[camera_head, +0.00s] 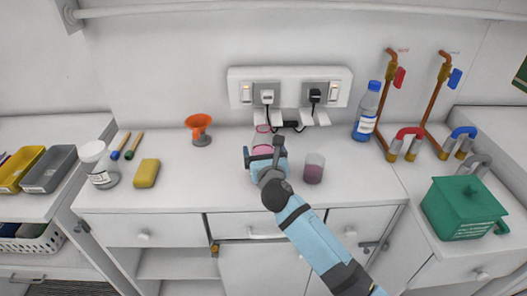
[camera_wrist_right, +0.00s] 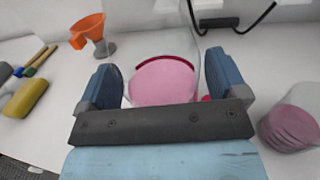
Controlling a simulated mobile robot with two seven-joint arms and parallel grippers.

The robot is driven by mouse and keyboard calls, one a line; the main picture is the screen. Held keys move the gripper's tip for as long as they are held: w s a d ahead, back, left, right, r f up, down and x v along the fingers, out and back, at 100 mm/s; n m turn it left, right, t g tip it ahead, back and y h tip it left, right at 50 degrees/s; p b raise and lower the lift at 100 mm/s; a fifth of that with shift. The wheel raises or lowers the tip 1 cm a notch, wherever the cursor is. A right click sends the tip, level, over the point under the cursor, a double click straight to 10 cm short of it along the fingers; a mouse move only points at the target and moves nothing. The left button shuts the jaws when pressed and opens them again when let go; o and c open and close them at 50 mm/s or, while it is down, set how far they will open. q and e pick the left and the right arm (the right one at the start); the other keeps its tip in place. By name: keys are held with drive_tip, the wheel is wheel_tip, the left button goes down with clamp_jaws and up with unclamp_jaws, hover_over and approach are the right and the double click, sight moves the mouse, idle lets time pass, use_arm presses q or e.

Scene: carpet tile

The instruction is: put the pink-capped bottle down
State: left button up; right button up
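A clear vessel with pink in it (camera_head: 262,138) stands on the white counter near the wall, partly hidden behind my right gripper (camera_head: 265,155). I cannot tell whether it is the pink-capped bottle. In the right wrist view, its pink part with a dark red rim (camera_wrist_right: 165,82) shows between the two blue fingers of my right gripper (camera_wrist_right: 165,85). The fingers are wide apart, with a gap on both sides of the pink part. A small red-pink bit (camera_wrist_right: 206,98) shows by the right finger; the rest of it is hidden. My left gripper is out of view.
A pink-filled jar (camera_head: 314,168) stands close right of my gripper. A power strip (camera_head: 290,74) with plugs and cables is behind. An orange funnel (camera_head: 199,124), yellow sponge (camera_head: 146,173) and white-topped jar (camera_head: 98,163) stand left. A blue-capped bottle (camera_head: 367,112) stands right. The counter's front middle-left is clear.

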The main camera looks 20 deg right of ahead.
drive_tip(key=shift+r, duration=0.2)
drive_tip(key=s+a+f+n+t+y, duration=0.1)
drive_tip(key=s+f+n+t+y, duration=0.15)
drive_tip(key=s+n, duration=1.15)
drive_tip(key=s+f+n+g+y, duration=0.3)
drive_tip(key=s+f+n+g, duration=0.6)
drive_tip(key=s+f+n, duration=1.1)
wheel_tip(320, 180, down, 3)
drive_tip(key=n, duration=0.6)
drive_tip(key=shift+s+d+n+b, duration=0.15)
drive_tip(key=shift+s+n+b, duration=0.1)
drive_tip(key=shift+n+b, duration=0.05)
